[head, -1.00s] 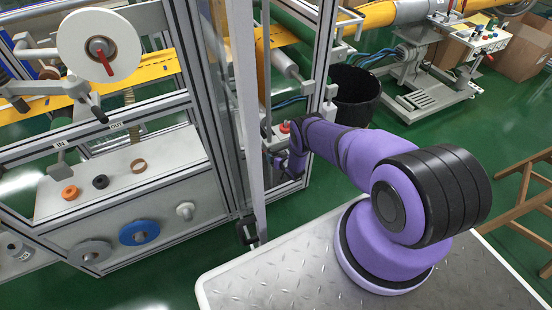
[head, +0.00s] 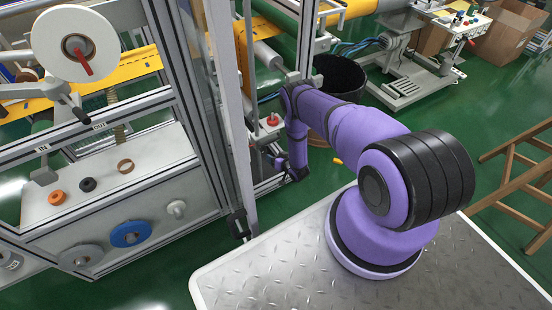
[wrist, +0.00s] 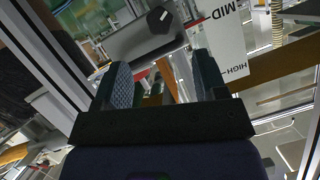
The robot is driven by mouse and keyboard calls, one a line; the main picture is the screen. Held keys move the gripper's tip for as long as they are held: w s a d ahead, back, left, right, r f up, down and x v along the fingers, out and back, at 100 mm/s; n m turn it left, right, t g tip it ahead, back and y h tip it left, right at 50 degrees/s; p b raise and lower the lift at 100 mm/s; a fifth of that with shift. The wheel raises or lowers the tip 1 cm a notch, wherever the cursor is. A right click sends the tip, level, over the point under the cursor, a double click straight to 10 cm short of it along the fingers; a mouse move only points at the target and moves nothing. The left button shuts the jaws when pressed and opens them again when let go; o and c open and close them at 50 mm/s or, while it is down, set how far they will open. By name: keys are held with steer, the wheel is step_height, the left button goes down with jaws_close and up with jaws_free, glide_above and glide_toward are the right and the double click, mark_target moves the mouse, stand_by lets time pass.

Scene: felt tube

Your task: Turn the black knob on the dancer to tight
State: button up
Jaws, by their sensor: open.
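In the wrist view, a dark, faceted black knob (wrist: 160,19) sits on a grey bar or cylinder (wrist: 140,40), near the top centre. A white label (wrist: 220,35) reading MID and HIGH is to its right, upside down or tilted. My gripper (wrist: 160,72) is open, its two dark padded fingers apart below the knob in the picture; I see nothing held between them. In the head view, my gripper (head: 280,163) is small beside the machine's frame post, partly hidden by my purple wrist. The knob cannot be made out there.
A grey upright post (head: 230,120) stands close left of my wrist. A red button (head: 272,119) sits on a box just behind it. A black bin (head: 338,85) stands behind my forearm. A wooden trestle (head: 520,180) is at the right; green floor lies between.

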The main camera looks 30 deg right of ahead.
mark_target(264, 151)
steer(key=shift+s, duration=0.2)
steer(key=shift+w+a+f+n+h, duration=0.25)
steer(key=shift+w+f+n, duration=0.3)
steer(key=shift+w, duration=1.05)
steer(key=shift+w+a+f+n+h, duration=0.15)
steer(key=shift+w+f+n+h, duration=0.2)
steer(key=shift+w+f, duration=0.85)
steer(key=shift+w+a+f+n+h, duration=0.2)
steer(key=shift+w+f+n+h, duration=0.15)
steer(key=shift+w, duration=1.6)
steer(key=shift+r, duration=0.1)
steer(key=c, duration=0.9)
